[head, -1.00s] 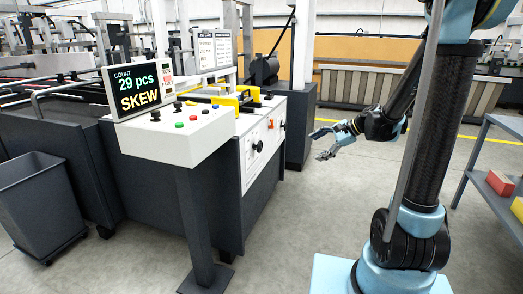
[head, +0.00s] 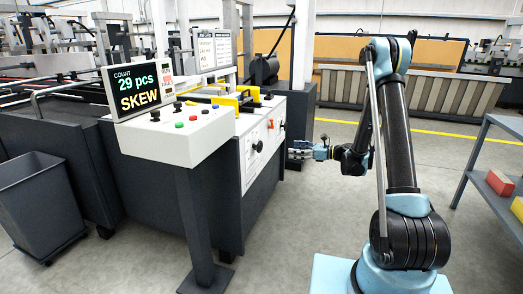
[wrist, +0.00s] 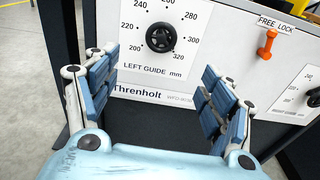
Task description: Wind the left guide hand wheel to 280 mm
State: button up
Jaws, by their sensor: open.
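The left guide hand wheel (wrist: 160,37) is a round black knob on a white plate marked LEFT GUIDE mm. Its scale runs round it from 200 to 320, with 280 at the upper right. I cannot read which number the wheel points to. My gripper (wrist: 160,98) is open and empty, its blue-padded fingers spread below and to either side of the wheel, not touching it. In the head view my gripper (head: 301,150) is beside the machine's control panel (head: 262,150), pointing left towards it.
An orange FREE/LOCK lever (wrist: 267,43) is right of the wheel, standing out from the panel. Another dial knob (wrist: 314,98) is at the right edge. A screen (head: 142,85) reads 29 pcs and SKEW. A side table (head: 492,165) stands right; the floor between is clear.

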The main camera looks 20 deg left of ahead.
jog(key=f+m, duration=0.1)
jog(key=f, duration=0.1)
send_near(261, 147)
jog(key=shift+y, duration=0.4)
jog(key=a, duration=0.6)
jog(key=w+a, duration=0.1)
jog(key=a, duration=0.3)
jog(key=shift+a+f, duration=0.1)
jog(key=shift+f, duration=0.3)
jog(key=c, duration=1.1)
